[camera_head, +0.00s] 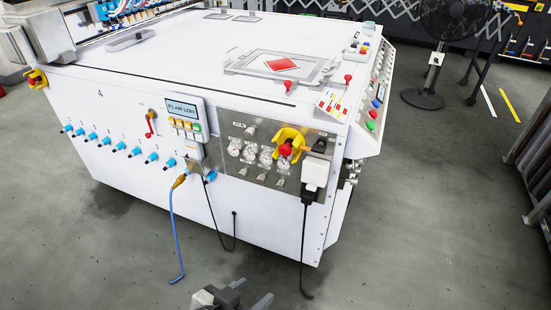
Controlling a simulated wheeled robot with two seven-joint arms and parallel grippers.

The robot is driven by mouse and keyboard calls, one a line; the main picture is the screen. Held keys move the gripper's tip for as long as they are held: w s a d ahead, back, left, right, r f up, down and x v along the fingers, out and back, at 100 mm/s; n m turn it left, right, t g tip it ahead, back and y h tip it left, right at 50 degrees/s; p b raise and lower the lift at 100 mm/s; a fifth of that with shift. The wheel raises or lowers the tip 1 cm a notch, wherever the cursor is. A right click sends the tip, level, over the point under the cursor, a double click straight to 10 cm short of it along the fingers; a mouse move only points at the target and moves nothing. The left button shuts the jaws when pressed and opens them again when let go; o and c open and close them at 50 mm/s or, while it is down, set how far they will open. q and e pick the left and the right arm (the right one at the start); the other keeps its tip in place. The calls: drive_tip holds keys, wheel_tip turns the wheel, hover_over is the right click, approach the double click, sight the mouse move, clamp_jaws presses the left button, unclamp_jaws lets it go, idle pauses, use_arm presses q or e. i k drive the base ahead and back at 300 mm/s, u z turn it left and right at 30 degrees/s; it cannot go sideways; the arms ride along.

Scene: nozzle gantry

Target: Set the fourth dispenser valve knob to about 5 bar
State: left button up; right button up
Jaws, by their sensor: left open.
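A metal panel (222,135) on the white machine's front carries a row of several small round gauges (250,153). Small silver knobs (260,177) sit below the gauges. The rightmost knob (280,182), below the rightmost gauge (283,163), looks like the fourth one, but I cannot read its label. The needles and scale are too small to read. My left gripper (252,294) is open and empty at the bottom edge, low in front of the machine and well apart from the panel. My right gripper is not in view.
A blue hose (174,235) hangs left. The grey floor (400,240) right of the machine is clear.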

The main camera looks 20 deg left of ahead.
sight(261, 180)
drive_tip(key=z, duration=3.15)
drive_tip(key=i, duration=0.25)
drive_tip(key=u, duration=3.2)
drive_tip(key=i, duration=0.5)
drive_tip(key=z, duration=0.05)
